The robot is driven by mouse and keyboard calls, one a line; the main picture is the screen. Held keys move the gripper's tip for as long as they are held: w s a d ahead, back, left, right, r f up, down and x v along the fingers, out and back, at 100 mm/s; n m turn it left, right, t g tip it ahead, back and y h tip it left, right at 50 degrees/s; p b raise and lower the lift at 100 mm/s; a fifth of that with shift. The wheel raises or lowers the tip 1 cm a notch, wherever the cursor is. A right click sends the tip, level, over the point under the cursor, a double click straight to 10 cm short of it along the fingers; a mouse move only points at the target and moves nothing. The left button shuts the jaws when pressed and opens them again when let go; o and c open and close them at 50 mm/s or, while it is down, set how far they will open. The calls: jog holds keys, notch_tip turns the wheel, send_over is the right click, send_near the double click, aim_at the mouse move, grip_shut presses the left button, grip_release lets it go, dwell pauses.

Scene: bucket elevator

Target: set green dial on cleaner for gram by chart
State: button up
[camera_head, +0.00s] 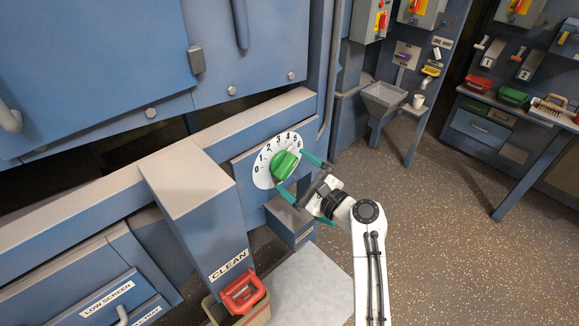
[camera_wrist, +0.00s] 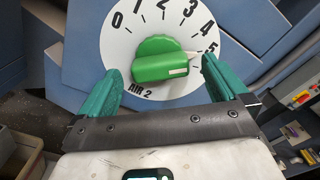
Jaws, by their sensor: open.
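The green dial (camera_head: 285,164) sits on a white round plate (camera_head: 262,172) numbered from 0, on the blue machine. The plate also shows in the wrist view (camera_wrist: 122,46), marked "AIR 2" low down. There the green dial (camera_wrist: 160,58) has a pale mark on its right end, pointing right, near the 5; the exact setting is hard to read. My gripper (camera_head: 296,175) is open at the dial. In the wrist view my gripper (camera_wrist: 160,70) has one teal finger on each side of the knob. I cannot tell whether they touch it. No readable chart shows.
A blue box (camera_head: 290,223) sits under the dial. A bench with red and green items (camera_head: 512,97) is at right. The speckled floor (camera_head: 440,240) at right is clear.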

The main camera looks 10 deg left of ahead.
aim_at(285, 166)
jog(key=shift+x, duration=1.45)
jog(key=shift+s, duration=0.1)
jog(key=c, duration=0.9)
jog(key=shift+f+n+b, duration=0.4)
jog(key=shift+n+b, duration=0.7)
jog(key=shift+b, duration=0.1)
jog(key=shift+n+b, duration=0.85)
jog(key=shift+n, duration=0.05)
jog(key=shift+r+n, duration=0.2)
jog(key=shift+n, duration=0.3)
jog(key=o, duration=0.9)
jog(key=shift+s, duration=0.1)
